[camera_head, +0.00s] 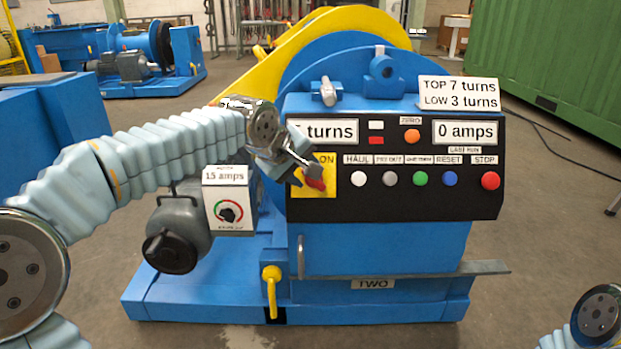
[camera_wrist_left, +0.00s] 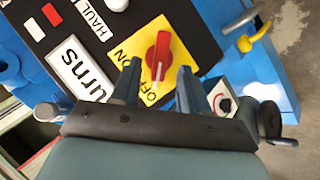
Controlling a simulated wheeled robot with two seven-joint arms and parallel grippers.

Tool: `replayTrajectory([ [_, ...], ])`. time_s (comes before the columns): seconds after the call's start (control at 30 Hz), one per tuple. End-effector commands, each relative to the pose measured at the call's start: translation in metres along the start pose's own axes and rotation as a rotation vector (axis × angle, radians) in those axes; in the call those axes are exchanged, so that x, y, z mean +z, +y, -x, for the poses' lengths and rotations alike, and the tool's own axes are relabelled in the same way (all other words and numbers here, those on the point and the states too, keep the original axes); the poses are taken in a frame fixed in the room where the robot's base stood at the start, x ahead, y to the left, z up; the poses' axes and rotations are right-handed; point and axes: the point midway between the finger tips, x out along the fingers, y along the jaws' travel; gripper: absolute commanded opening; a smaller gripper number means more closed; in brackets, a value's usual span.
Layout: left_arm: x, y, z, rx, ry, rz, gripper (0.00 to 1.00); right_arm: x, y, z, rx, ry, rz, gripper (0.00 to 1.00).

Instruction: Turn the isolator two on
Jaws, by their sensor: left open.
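The isolator is a red rotary knob (camera_head: 316,184) on a yellow plate (camera_head: 328,190) at the left end of the black control panel, on the machine labelled TWO. My left gripper (camera_head: 308,170) is in front of the plate and partly hides it. In the left wrist view the red knob (camera_wrist_left: 159,56) lies just beyond and between the two open fingers (camera_wrist_left: 158,77), which hold nothing. There, the knob's bar lies lengthwise with its near end towards the OFF lettering (camera_wrist_left: 148,95); ON is to its left. Contact cannot be told. My right gripper is out of view.
To the right are white, grey, green and blue buttons and a red stop button (camera_head: 490,180). A 15 amps box (camera_head: 229,198) with a dial is below left. A yellow-handled lever (camera_head: 271,285) and a metal handle (camera_head: 300,257) are lower down.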

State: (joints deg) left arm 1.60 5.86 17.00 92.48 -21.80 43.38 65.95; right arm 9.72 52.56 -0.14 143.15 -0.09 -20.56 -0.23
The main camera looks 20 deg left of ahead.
Motion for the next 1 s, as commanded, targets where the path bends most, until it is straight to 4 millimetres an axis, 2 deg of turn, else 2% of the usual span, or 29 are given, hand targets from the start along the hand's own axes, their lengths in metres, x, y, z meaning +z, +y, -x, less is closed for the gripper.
replayTrajectory([
  [0.1,0.0,-0.001,-0.021,-0.001,-0.002,0.0,0.45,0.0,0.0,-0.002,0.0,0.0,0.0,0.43],
  [0.2,0.0,0.0,-0.031,0.0,-0.002,0.001,0.45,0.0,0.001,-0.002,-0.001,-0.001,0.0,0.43],
  [0.57,0.0,0.0,-0.038,0.001,0.0,0.0,0.45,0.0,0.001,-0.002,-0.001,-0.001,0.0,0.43],
  [0.67,0.0,0.0,-0.037,0.001,0.0,0.0,0.32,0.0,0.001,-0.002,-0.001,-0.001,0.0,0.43],
  [0.87,0.0,0.0,-0.037,0.001,0.0,0.0,0.02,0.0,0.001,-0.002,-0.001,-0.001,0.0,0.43],
  [1.0,0.0,0.0,-0.037,0.0,-0.001,-0.001,0.0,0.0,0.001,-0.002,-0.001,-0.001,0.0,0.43],
])
